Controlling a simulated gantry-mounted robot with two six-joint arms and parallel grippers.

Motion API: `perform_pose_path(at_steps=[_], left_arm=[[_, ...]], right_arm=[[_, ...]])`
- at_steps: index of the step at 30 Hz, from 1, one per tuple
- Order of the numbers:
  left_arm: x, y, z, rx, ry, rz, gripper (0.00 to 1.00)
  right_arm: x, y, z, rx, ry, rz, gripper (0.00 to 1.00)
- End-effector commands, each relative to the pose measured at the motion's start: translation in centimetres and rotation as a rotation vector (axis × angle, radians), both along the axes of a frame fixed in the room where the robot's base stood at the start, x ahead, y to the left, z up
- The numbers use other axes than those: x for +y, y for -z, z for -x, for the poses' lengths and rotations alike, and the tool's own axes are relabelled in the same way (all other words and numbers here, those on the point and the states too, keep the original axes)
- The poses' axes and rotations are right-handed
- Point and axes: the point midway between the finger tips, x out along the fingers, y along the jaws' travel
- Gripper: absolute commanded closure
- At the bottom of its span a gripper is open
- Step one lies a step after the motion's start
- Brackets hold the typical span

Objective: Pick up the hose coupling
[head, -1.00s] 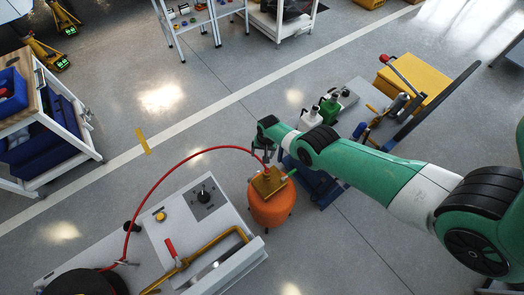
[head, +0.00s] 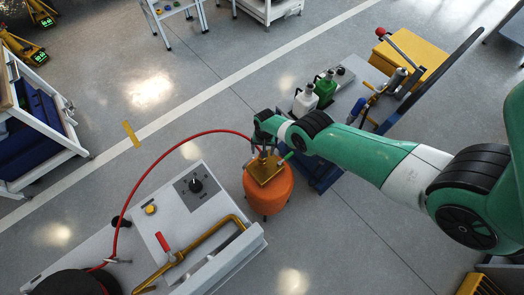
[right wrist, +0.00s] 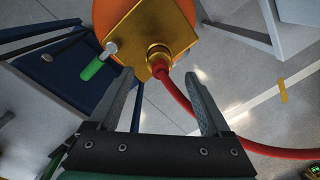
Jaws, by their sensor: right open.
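The hose coupling (right wrist: 159,58) is a brass collar with a red end where the red hose (right wrist: 178,94) begins. It sits at the edge of a gold block (right wrist: 140,25) on top of an orange round stand (head: 268,192). A green-handled lever (right wrist: 95,67) sticks out of the block's side. My right gripper (right wrist: 158,90) is open, its two dark fingers on either side of the hose just short of the coupling. In the head view the gripper (head: 265,143) hangs over the block and partly hides the coupling. My left gripper is not in view.
The hose arcs left to a grey console (head: 190,225) with a yellow pipe and red-handled valve. A blue-based cart (head: 325,170) with white and green bottles stands close behind the stand.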

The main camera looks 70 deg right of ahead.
Motion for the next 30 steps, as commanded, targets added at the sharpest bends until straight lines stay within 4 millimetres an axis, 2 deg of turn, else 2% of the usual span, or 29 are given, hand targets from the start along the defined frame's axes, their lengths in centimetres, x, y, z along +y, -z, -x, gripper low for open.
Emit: perform_pose_path(at_steps=[1,6,14,17,28,30], left_arm=[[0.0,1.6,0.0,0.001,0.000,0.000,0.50],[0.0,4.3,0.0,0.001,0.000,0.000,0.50],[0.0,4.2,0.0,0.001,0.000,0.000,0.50],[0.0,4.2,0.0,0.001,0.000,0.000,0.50],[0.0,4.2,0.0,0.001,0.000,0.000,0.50],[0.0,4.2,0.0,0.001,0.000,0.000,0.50]], right_arm=[[0.1,1.7,0.1,0.001,-0.001,-0.001,0.18],[0.3,4.4,0.0,0.001,-0.001,-0.001,0.18],[0.3,4.3,0.0,0.000,0.000,0.000,0.18],[0.3,4.3,0.0,0.000,0.000,0.000,0.32],[0.3,4.3,0.0,0.001,0.000,-0.001,0.99],[0.3,4.3,0.0,0.001,0.000,-0.001,1.00]])
